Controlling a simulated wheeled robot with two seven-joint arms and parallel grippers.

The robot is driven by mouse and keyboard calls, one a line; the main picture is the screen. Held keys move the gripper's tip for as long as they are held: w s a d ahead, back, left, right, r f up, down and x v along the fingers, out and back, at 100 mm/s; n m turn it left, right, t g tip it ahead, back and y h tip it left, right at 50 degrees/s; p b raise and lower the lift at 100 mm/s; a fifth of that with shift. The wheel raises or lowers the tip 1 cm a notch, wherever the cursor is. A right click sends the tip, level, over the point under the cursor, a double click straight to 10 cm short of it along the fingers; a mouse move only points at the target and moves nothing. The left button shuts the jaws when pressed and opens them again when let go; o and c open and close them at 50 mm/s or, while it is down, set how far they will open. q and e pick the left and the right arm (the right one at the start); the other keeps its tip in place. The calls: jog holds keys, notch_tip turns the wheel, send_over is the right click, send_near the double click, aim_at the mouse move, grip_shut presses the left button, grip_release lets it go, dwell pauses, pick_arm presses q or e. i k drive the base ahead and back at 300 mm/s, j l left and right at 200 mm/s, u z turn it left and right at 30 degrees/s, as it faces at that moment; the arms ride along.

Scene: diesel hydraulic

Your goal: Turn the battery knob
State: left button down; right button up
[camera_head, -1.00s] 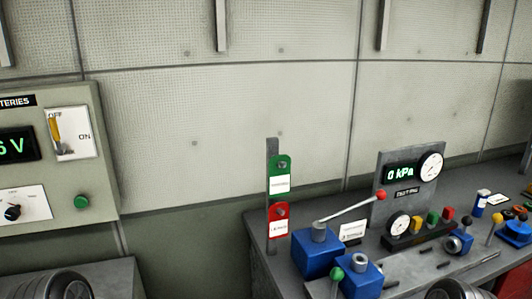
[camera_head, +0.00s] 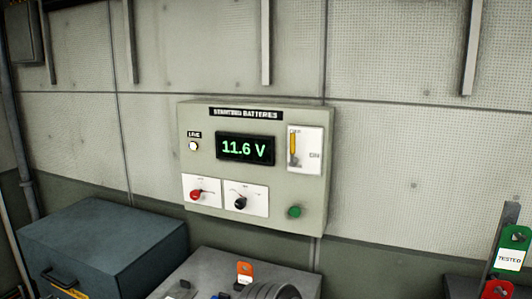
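The starting batteries panel (camera_head: 254,165) is on the wall at the middle of the head view. Its display (camera_head: 245,149) reads 11.6 V. Below the display are a red knob (camera_head: 197,195) on a white plate at left and a black knob (camera_head: 240,202) on a white plate beside it. A switch with a yellow handle (camera_head: 292,147) is at the panel's upper right; its handle points up toward the "OFF" end, with "ON" to its right. A green button (camera_head: 295,211) is at lower right, and a lit lamp (camera_head: 193,146) is at left. Neither gripper shows.
A dark blue-grey box (camera_head: 103,248) stands below left of the panel. A grey bench top (camera_head: 215,268) with an orange tag (camera_head: 245,270) and a round ribbed part (camera_head: 270,291) is below. Green and red tags (camera_head: 512,255) stand at the far right. The wall around the panel is clear.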

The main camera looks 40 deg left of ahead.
aim_at(241, 204)
jog(key=u, duration=1.45)
